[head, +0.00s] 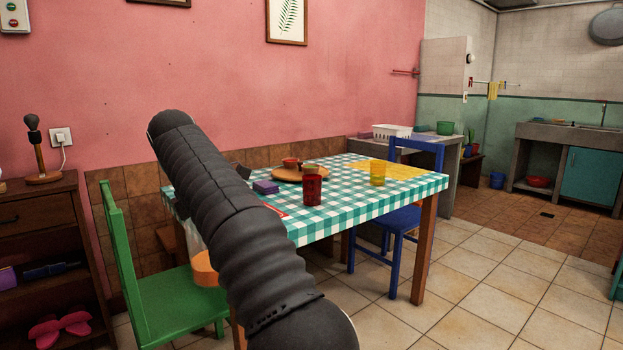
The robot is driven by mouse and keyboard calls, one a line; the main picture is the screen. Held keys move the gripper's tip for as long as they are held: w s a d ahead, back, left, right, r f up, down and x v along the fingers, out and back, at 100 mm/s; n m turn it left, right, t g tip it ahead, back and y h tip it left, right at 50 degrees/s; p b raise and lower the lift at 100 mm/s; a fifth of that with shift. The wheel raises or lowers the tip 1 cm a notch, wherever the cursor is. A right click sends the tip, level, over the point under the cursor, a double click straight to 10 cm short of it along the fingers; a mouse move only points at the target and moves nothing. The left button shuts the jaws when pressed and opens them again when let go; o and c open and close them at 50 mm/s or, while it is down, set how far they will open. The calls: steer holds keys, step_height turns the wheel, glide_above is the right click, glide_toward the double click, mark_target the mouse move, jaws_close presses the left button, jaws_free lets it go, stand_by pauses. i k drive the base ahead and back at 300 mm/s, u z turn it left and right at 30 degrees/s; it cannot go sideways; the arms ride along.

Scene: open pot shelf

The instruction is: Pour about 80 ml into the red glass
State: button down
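The red glass (312,190) stands upright on the checked cloth of the table (340,214), near its front edge. My dark arm crosses the left of the view and hides part of the table. My gripper is hidden behind it. Below the arm's left side shows an orange thing (205,268) with a pale, clear-looking part above it. It may be a jug with orange liquid, but most of it is covered, and I cannot tell what supports it.
A yellow glass (377,174) stands right of the red one. A green chair (165,305) and a blue chair (398,220) flank the table. Floor at right is clear.

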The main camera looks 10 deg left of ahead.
mark_target(313, 184)
steer(key=i, duration=1.5)
